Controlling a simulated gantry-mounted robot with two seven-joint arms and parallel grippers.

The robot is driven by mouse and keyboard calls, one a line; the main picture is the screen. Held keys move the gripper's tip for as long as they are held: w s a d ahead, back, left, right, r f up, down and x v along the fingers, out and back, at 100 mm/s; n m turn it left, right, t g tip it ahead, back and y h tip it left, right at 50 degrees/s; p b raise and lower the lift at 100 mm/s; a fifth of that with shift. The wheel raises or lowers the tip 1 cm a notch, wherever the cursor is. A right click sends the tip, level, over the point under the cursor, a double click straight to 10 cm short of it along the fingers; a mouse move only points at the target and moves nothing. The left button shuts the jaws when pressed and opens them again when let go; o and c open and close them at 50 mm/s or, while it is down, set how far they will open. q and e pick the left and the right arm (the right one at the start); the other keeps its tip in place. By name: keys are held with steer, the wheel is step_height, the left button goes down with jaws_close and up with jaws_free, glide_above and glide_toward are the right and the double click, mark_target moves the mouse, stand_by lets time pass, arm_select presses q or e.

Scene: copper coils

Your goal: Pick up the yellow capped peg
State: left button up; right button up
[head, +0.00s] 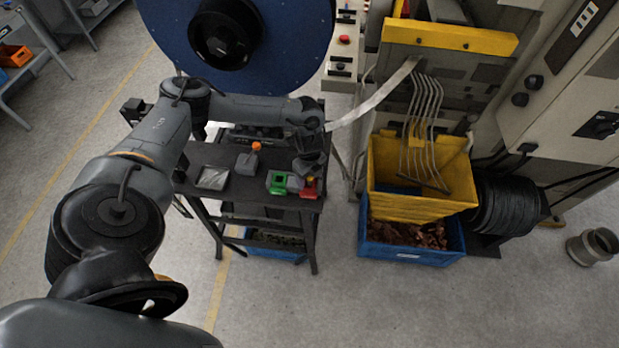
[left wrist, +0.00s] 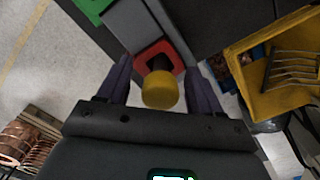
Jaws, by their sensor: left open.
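The yellow capped peg (left wrist: 160,90) shows in the left wrist view as a round yellow cap with a dark shaft above a red-rimmed square block (left wrist: 158,53). Whether the shaft is seated in the block I cannot tell. My left gripper (left wrist: 159,72) is open, one finger on each side of the cap, with gaps visible. In the head view my left gripper (head: 311,172) is over the right end of the small dark table (head: 243,189), near the red block (head: 309,190). I cannot make out the peg there. My right gripper is not in view.
A green block (head: 277,183) stands left of the red one. A grey block with an orange knob (head: 256,147) and a grey tray (head: 213,178) are further left. A yellow bin (head: 420,208) on a blue crate (head: 375,245) of copper stands right of the table.

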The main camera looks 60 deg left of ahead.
arm_select(q)
steer(key=c, duration=1.1)
steer(key=shift+c, duration=0.2)
steer(key=shift+r, duration=0.15)
steer(key=shift+r, duration=0.5)
steer(key=r, duration=0.1)
steer(key=r+b, duration=0.1)
steer(key=r, duration=0.1)
steer(key=shift+w+d, duration=0.2)
steer(key=shift+d, duration=0.05)
steer(key=w+d+r+p, duration=0.2)
steer(key=w+d+r, duration=0.3)
steer(key=d, duration=0.4)
steer(key=shift+w+d+r, duration=0.2)
steer(key=shift+d+r, duration=0.15)
steer(key=shift+r, duration=0.55)
